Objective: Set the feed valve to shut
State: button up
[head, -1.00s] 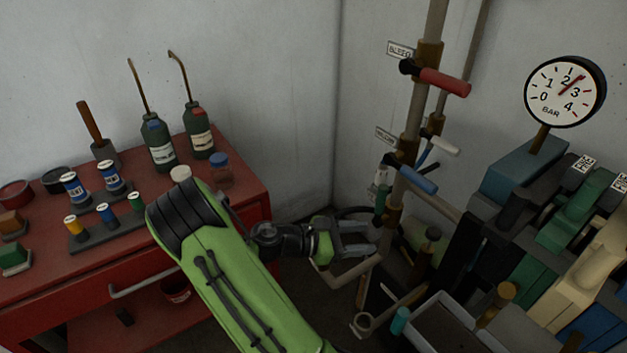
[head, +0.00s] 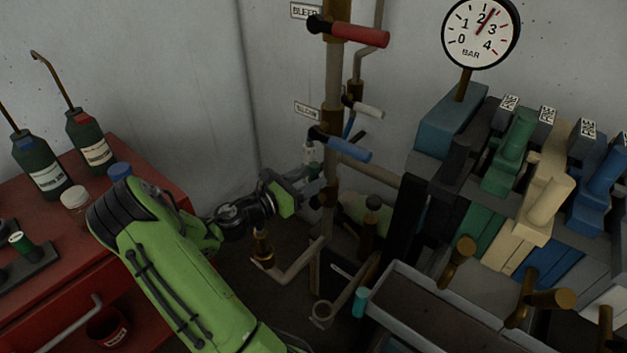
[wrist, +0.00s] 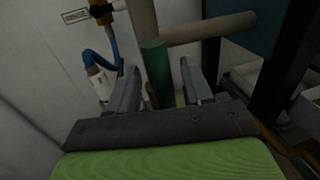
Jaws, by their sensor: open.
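My gripper (head: 311,181) is open at the lower part of the vertical pipe (head: 333,90). In the wrist view, a green handle (wrist: 155,75) stands upright between my open fingers (wrist: 159,66), with the pipe close behind it. The fingers are apart, and I cannot tell whether either touches the handle. In the head view the handle is mostly hidden by my gripper. Higher on the pipe are a red lever (head: 360,35) by a BLEED label (head: 305,11) and a blue lever (head: 345,148); both point right. No readable label says feed.
A small white lever (head: 366,109) is on a thinner pipe behind. The pressure gauge (head: 481,32) reads a little over 2 bar. A grey tray (head: 400,325) and coloured machine blocks are to the right. The red cabinet (head: 150,185) with bottles is to the left.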

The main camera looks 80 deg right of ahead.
jog(key=shift+x, duration=0.95)
grip_shut()
